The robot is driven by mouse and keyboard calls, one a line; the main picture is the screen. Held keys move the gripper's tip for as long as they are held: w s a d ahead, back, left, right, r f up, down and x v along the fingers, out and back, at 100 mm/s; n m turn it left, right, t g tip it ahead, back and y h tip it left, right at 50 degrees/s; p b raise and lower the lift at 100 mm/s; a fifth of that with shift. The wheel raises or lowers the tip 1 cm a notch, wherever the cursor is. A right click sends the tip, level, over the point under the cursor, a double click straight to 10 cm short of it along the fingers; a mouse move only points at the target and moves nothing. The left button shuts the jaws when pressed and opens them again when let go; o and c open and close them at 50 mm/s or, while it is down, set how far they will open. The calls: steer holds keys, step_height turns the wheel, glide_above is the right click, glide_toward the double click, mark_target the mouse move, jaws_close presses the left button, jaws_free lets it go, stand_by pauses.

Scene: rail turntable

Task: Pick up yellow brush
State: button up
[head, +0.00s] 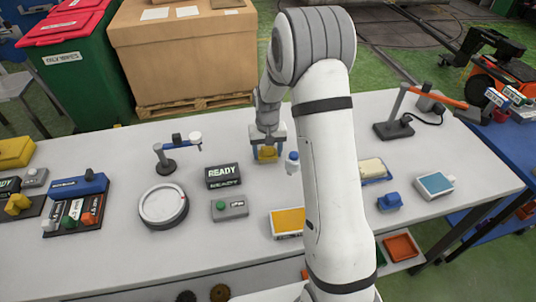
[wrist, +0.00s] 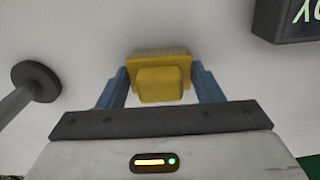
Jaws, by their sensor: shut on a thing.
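The yellow brush (head: 267,153) is a small yellow block on the far part of the white table, left of my arm. It also shows in the wrist view (wrist: 160,84), with a raised grip on a wider base. My gripper (head: 267,150) is shut on the brush, with a blue finger on each side of it. In the wrist view the fingers (wrist: 159,82) flank its grip. I cannot tell whether the brush touches the table. My arm hides part of the table to the right of the brush.
A READY display (head: 223,175) stands left and nearer. A lamp-like stand (head: 168,163) and a round white turntable (head: 163,204) are further left. A white bottle with a blue cap (head: 292,163) stands just right of the gripper. Bare table surrounds the brush's far side.

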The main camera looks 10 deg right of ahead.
mark_target(268, 148)
steer(key=shift+c, duration=0.8)
steer(key=shift+r, duration=0.1)
step_height(268, 148, up, 10)
steer(key=shift+f+b, duration=0.1)
steer(key=shift+b, duration=0.7)
